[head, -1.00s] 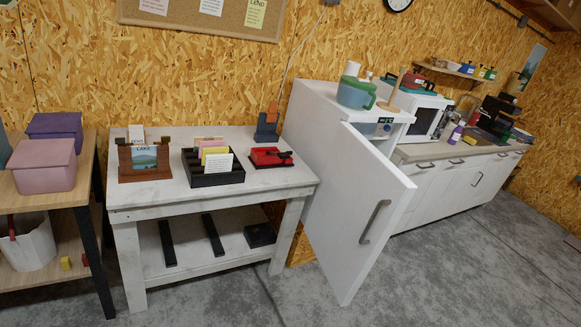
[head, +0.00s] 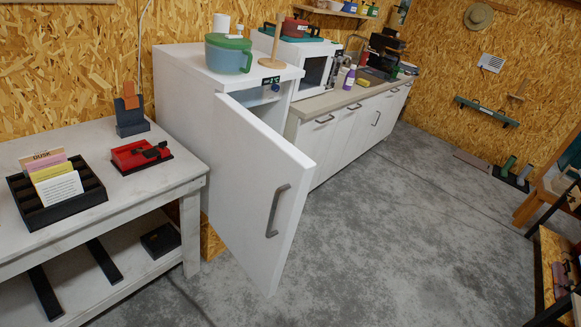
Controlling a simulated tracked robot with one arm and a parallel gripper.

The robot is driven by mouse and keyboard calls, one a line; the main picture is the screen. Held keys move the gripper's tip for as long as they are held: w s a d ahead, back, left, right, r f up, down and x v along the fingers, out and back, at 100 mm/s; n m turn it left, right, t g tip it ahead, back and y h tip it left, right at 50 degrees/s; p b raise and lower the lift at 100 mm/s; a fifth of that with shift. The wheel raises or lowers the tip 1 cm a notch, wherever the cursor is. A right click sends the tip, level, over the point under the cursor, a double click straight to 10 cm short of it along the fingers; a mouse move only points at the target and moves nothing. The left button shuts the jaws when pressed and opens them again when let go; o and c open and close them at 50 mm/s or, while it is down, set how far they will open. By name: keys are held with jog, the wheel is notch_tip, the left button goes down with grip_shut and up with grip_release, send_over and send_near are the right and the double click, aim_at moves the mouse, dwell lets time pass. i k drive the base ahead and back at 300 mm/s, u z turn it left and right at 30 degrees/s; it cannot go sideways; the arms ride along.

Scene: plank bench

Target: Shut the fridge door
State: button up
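The white fridge (head: 180,88) stands in the left half of the head view, between a white bench and a row of cabinets. Its door (head: 245,180) stands wide open, swung out towards me over the floor. A grey bar handle (head: 277,210) is on the door's outer face near its free edge. Only a narrow strip of the fridge's inside shows above the door, by a small dark display (head: 270,80). The door hides the rest. My gripper is not in view.
A white bench (head: 180,182) with a card tray (head: 55,195) and a red tray (head: 140,155) stands left of the fridge. A teal pitcher (head: 228,55) stands on the fridge. Grey floor (head: 390,230) is clear right of the door. A wooden table (head: 552,265) stands at far right.

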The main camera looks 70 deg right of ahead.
aim_at(260, 183)
jog(key=z, duration=1.35)
jog(key=i, duration=1.05)
jog(key=u, duration=0.4)
jog(key=k, duration=0.2)
jog(key=z, duration=0.05)
